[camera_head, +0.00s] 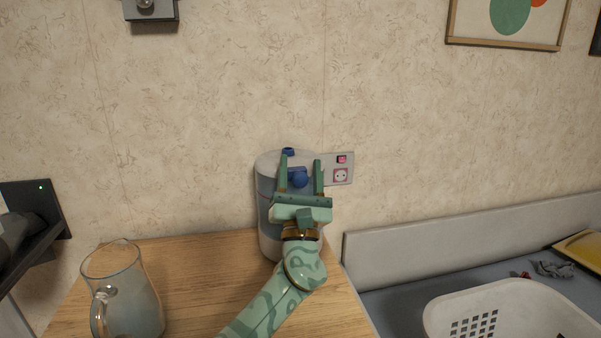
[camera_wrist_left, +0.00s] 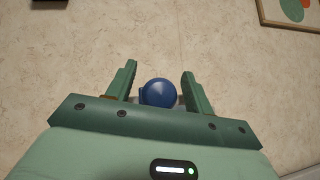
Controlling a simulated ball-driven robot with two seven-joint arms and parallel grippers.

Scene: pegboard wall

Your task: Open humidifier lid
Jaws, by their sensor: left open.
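The humidifier (camera_head: 266,185) is a light grey and blue-grey cylinder standing at the back of the wooden table, close to the wall. A blue round knob (camera_head: 300,179) shows near its top, and a small blue piece (camera_head: 288,151) sits at its back rim. My left gripper (camera_head: 302,158) is open in front of the humidifier, its two green fingers on either side of the knob. In the left wrist view the blue knob (camera_wrist_left: 158,93) lies between the open fingers (camera_wrist_left: 160,68), with gaps on both sides. The gripper hides much of the humidifier's front. My right gripper is not in view.
A glass pitcher (camera_head: 124,295) stands at the table's front left. A wall socket (camera_head: 341,169) is just right of the humidifier. A white basket (camera_head: 508,308) sits on the lower grey surface at right. The table (camera_head: 190,262) is bare between pitcher and humidifier.

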